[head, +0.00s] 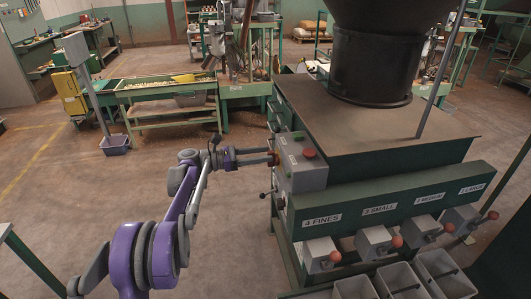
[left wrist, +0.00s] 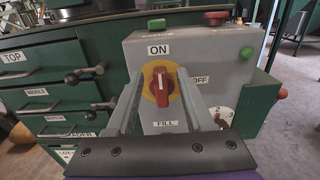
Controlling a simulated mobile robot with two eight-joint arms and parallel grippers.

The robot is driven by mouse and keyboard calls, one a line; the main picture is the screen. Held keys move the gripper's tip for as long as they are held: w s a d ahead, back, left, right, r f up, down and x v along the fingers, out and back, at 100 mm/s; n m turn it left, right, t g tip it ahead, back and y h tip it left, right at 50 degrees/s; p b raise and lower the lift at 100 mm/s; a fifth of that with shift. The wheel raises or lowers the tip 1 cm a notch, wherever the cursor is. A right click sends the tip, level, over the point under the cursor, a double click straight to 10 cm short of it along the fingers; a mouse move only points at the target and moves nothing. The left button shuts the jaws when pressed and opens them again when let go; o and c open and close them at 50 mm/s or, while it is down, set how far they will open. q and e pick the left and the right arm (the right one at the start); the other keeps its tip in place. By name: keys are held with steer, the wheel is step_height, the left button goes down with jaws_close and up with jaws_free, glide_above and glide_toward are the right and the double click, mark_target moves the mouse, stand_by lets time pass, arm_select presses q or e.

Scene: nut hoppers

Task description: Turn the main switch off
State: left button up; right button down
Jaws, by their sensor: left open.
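The main switch (left wrist: 161,88) is a red rotary knob on a yellow disc, on the face of a grey control box (head: 303,176). In the left wrist view the knob stands upright, its pale mark toward the ON label (left wrist: 158,50) above. The OFF label (left wrist: 200,80) is to its right and FILL (left wrist: 165,124) is below. My left gripper (head: 270,158) is open at the box's left face. In the left wrist view its fingers (left wrist: 161,74) lie on either side of the knob; contact cannot be told. My right gripper is out of view.
A green button (head: 298,136) and a red button (head: 309,153) sit on top of the box. A small numbered selector (left wrist: 218,117) is at its lower right. Black-ball levers (left wrist: 98,71) stick out by the labelled drawers on the left. Hopper chutes (head: 321,255) stand at the right front.

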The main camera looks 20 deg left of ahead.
arm_select(q)
steer(key=shift+w+d, duration=0.4)
steer(key=shift+d, duration=0.1)
jaws_close()
